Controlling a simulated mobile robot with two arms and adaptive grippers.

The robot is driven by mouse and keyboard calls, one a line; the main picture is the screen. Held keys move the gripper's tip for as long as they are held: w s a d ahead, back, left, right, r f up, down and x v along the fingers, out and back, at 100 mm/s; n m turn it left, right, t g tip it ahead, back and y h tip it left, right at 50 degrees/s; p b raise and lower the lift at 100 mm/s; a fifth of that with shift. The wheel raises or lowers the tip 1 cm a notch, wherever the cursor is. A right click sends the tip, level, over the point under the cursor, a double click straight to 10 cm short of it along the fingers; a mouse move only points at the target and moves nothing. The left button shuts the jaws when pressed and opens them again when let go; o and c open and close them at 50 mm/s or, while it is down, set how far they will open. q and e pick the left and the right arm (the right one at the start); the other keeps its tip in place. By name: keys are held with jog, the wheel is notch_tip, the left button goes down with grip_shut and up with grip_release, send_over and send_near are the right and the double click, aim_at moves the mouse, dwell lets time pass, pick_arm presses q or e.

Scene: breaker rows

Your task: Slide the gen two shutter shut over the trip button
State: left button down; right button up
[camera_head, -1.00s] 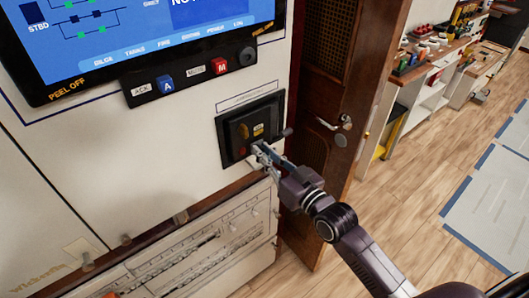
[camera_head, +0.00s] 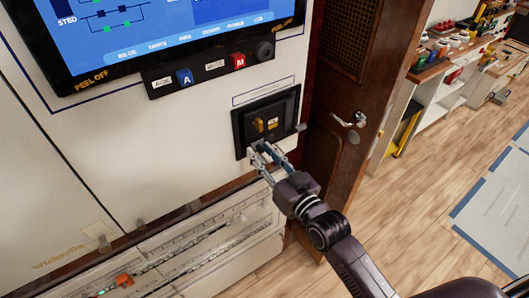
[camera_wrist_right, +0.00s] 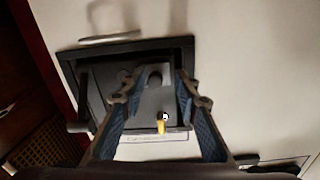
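A black square-framed breaker unit (camera_head: 239,136) is set in the pale panel. Its recessed face carries a brass-coloured knob (camera_head: 257,125) and a small yellow label (camera_head: 272,124). A dark lever sticks out at its right side (camera_head: 300,127). My right gripper (camera_head: 262,150) is at the unit's lower edge, its two fingers apart with nothing seen between them. My left gripper is out of view.
A screen (camera_head: 160,30) and a strip with blue and red buttons (camera_head: 210,70) are above left. A wooden door with a handle (camera_head: 350,119) stands close on the right. A breaker row (camera_head: 180,262) lies below. Open floor is at right.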

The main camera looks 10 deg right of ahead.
jog(key=shift+s+d, duration=0.15)
jog(key=v, duration=1.1)
jog(key=shift+s, duration=0.35)
